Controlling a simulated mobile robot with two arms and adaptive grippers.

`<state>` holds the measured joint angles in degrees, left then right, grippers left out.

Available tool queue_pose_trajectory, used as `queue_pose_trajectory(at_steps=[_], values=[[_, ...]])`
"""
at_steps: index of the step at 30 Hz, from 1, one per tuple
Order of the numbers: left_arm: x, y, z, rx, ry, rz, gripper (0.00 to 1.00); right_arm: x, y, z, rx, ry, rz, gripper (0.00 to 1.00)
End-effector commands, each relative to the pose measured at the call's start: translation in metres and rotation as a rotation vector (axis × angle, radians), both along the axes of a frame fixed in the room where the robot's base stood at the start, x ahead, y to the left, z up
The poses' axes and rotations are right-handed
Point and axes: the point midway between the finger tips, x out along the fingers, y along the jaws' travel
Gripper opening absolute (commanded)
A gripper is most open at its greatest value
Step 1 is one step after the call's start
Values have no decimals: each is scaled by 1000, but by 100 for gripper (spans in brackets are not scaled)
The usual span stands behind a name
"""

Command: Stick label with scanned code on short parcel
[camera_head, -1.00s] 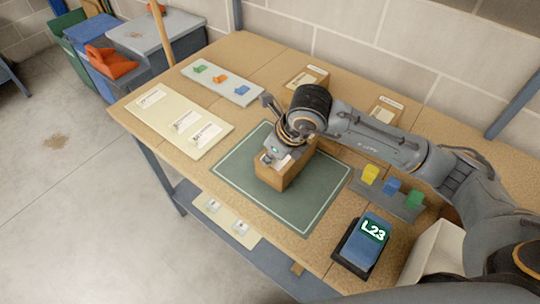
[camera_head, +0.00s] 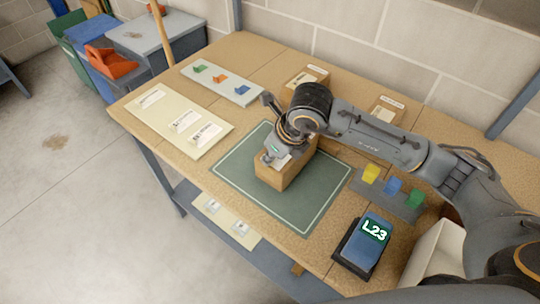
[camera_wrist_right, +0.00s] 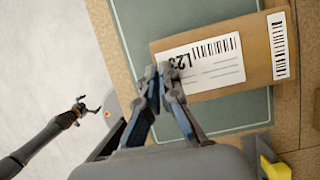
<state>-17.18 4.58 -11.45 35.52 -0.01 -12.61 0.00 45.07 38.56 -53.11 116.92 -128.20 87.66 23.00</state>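The brown parcel (camera_head: 276,178) stands on the green mat (camera_head: 235,165); its top shows in the wrist view (camera_wrist_right: 262,80). A white label (camera_wrist_right: 208,65) marked L23 with a barcode lies over the parcel's top, roughly in line with its edges. I cannot tell whether it is stuck down. My right gripper (camera_wrist_right: 158,72) has its fingertips close together at the label's left edge and appears shut on it. In the head view the right gripper (camera_head: 270,130) hides part of the parcel. The scanner (camera_head: 364,243) shows L23. My left gripper (camera_wrist_right: 86,107) looks open and empty over the floor.
A cream board (camera_head: 165,112) with barcode labels lies at the table's left. A pale board (camera_head: 223,80) holds small coloured pieces. Two other boxes (camera_head: 307,77) (camera_head: 387,108) stand at the back. A rack of coloured blocks (camera_head: 390,193) is right of the mat.

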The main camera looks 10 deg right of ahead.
Motion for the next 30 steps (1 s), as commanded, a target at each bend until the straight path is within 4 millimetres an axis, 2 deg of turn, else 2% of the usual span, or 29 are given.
queue_pose_trajectory(at_steps=[8, 12, 13, 20, 22, 23, 30], values=[[0, 0, -1, 0, 0, 0, 100, -2, 0, -3, -3, 7, 1, 0], [0, 0, -1, -1, 0, 0, 100, -2, -1, -3, -3, 7, 1, 29], [0, 0, -1, -1, 0, 0, 100, -2, -1, -3, -4, 7, 0, 32], [0, 0, -1, -1, 0, -1, 100, -1, -1, -2, -3, 5, -1, 32], [0, 0, 0, -1, 0, -1, 100, -1, -1, -2, -3, 4, -1, 46], [0, -1, 0, -1, 0, -1, 100, -1, -1, -2, -3, 4, -1, 49], [0, -1, 0, -1, 0, 0, 100, -1, 0, -1, -2, 2, 0, 49]])
